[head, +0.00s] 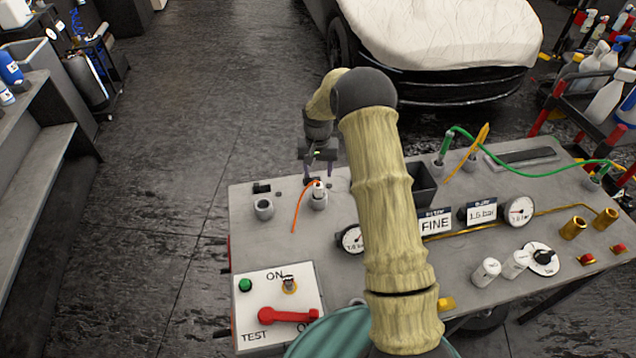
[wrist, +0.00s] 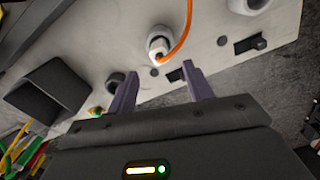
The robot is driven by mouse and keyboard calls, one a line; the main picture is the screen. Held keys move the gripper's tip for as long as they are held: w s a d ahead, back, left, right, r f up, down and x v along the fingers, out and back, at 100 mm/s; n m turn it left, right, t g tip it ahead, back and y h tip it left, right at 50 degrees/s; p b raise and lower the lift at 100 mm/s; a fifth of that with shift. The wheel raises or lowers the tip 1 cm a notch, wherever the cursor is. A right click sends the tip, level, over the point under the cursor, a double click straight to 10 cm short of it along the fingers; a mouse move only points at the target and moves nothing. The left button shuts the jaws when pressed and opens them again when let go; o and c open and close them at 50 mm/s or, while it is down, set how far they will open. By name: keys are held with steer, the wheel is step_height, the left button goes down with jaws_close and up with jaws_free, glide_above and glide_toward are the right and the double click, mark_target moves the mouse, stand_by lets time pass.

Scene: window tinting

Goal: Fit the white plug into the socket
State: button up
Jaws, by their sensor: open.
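The white plug (head: 318,188) with an orange cable stands in a grey cylindrical holder (head: 319,203) on the grey bench top. The plug also shows in the wrist view (wrist: 158,45), just beyond my fingertips. An empty grey round socket (head: 264,208) is left of it; a similar ring (wrist: 248,5) is cut off at the top of the wrist view. Which one is the task's socket I cannot tell. My gripper (head: 320,176) is open at the plug's far side, and its two purple fingers (wrist: 158,80) have nothing between them.
A dark open box (head: 423,184) stands right of my gripper. A switch panel with a red lever (head: 285,315) is at the front left. My arm hides part of the bench's middle.

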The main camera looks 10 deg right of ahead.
steer(key=shift+r+b, duration=0.5)
steer(key=shift+r, duration=1.4)
steer(key=s+r+n+t, duration=0.1)
steer(key=s+r, duration=0.2)
steer(key=s, duration=0.7)
steer(key=s+r+n, duration=0.1)
steer(key=s+r, duration=0.3)
steer(key=s, duration=0.5)
steer(key=s+r+n+t, duration=0.1)
steer(key=s+r, duration=0.2)
steer(key=s, duration=0.7)
steer(key=shift+s+r+t, duration=0.2)
steer(key=shift+s+t, duration=0.1)
steer(key=shift+s, duration=0.05)
steer(key=shift+b+x, duration=0.8)
